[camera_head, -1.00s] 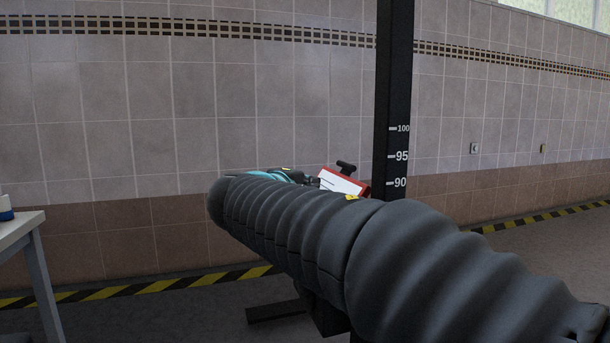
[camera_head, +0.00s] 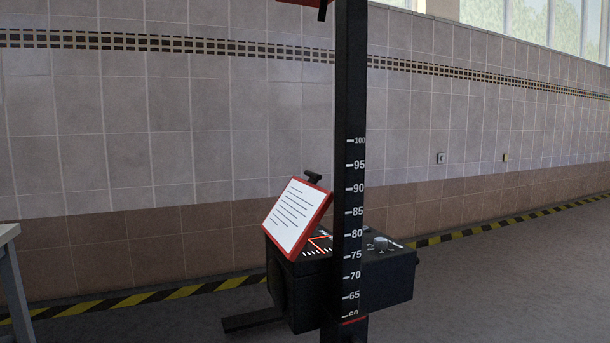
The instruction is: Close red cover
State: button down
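The red cover (camera_head: 297,216) stands tilted open on top of a black box (camera_head: 310,291) mounted on a black post. A white sheet with printed lines is on its face, and a small black handle (camera_head: 313,178) sticks up at its top edge. Under the cover, part of a panel with a red outline and white marks shows. A grey knob (camera_head: 381,243) sits on the box to the right of the post. My gripper and arm are not in view.
The black post (camera_head: 349,150) with a white number scale rises in front of the box. A black foot (camera_head: 254,319) extends left at the floor. A table edge (camera_head: 10,235) is at the far left. The tiled wall is behind; the floor at right is clear.

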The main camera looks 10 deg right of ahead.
aim_at(299, 208)
jog(key=k, duration=0.8)
jog(key=u, duration=1.75)
jog(key=i, duration=1.3)
jog(key=z, duration=2.55)
jog(key=i, duration=0.5)
jog(key=u, duration=0.05)
